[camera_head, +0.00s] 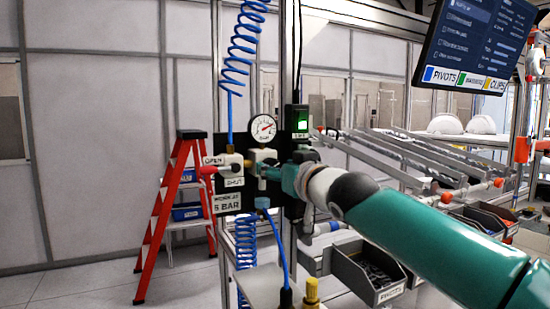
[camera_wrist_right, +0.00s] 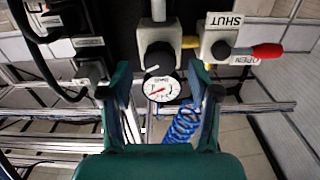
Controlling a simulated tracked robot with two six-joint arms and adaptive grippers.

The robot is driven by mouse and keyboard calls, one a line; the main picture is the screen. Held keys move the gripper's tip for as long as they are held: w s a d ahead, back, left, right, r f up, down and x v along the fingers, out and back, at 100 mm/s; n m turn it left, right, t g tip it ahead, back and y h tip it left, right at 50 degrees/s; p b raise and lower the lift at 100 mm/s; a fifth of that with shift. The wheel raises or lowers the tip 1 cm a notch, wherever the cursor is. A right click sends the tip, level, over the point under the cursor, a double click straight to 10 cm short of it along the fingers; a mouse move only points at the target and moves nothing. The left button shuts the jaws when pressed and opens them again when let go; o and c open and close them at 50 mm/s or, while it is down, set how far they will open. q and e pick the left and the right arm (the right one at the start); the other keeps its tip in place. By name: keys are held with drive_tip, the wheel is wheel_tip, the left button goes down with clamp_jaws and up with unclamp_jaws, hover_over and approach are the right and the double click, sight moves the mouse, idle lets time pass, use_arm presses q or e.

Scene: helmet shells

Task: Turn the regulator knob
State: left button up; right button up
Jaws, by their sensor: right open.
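The round white gauge with a red needle (camera_head: 262,128) sits on a black panel, above the pale regulator block (camera_head: 264,156). In the right wrist view the gauge (camera_wrist_right: 163,88) shows between my finger tips. A dark round piece on the block, which looks like the regulator knob (camera_wrist_right: 158,58), shows just above it. My right gripper (camera_wrist_right: 160,96) is open and empty, its fingers to either side of the gauge in that view. In the head view my right gripper (camera_head: 276,175) reaches the panel from the right and hides part of the regulator. I cannot tell whether it touches the knob. My left gripper is out of view.
A valve with a red lever (camera_head: 209,170) and OPEN and SHUT labels is left of the regulator. Blue coiled hoses (camera_head: 245,45) hang above and below. A lit green box (camera_head: 298,121) is close right. A red stepladder (camera_head: 180,190) and bins (camera_head: 370,272) stand around.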

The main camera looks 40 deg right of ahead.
drive_tip(key=shift+x, duration=0.9)
drive_tip(key=c, duration=1.1)
drive_tip(key=shift+c, duration=0.2)
drive_tip(key=shift+n, duration=0.5)
drive_tip(key=o, duration=1.1)
drive_tip(key=shift+o, duration=0.2)
drive_tip(key=shift+a, duration=0.1)
